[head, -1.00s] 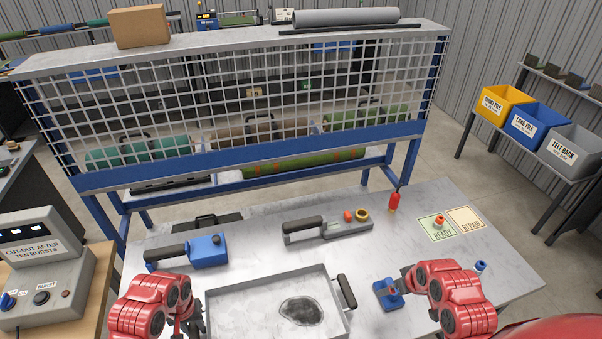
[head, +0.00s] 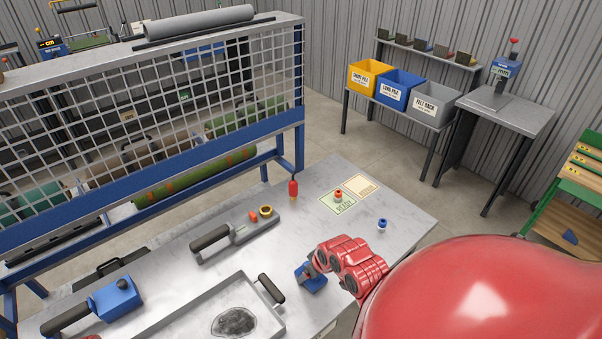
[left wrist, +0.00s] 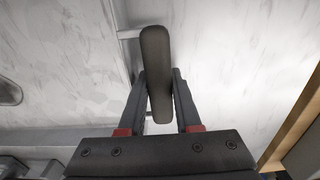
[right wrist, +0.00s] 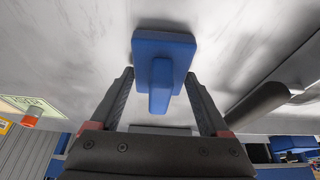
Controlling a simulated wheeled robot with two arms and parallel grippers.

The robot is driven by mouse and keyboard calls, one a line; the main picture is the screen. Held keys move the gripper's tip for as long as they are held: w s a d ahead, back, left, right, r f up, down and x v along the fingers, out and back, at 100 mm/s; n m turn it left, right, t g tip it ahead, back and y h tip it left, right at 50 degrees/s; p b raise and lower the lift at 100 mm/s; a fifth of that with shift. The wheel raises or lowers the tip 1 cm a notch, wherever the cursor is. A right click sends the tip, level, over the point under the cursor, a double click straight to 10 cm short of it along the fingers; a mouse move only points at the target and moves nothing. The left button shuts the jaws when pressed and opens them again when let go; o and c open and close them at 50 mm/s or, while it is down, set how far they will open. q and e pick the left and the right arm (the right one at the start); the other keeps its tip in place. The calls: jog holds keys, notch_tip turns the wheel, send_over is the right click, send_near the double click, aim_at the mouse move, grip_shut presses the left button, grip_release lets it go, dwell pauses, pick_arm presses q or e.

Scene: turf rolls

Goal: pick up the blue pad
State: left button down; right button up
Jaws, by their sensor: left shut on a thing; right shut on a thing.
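The blue pad (head: 313,283) is a flat blue block with an upright blue grip, near the right front edge of the table. It also shows in the right wrist view (right wrist: 152,44). My right gripper (head: 312,266) is at the pad, its fingers on either side of the grip and shut on it. I cannot tell whether the pad touches the table. My left gripper (left wrist: 158,78) is shut on a dark bar handle (left wrist: 156,55), which appears to be the tray's left handle; this gripper is outside the head view.
The metal tray (head: 262,301) with a dark patch lies left of the pad. Table between pad and cards is clear.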

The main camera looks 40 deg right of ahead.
jog(key=c, duration=0.3)
notch_tip(320, 180, up, 10)
dwell(0.4)
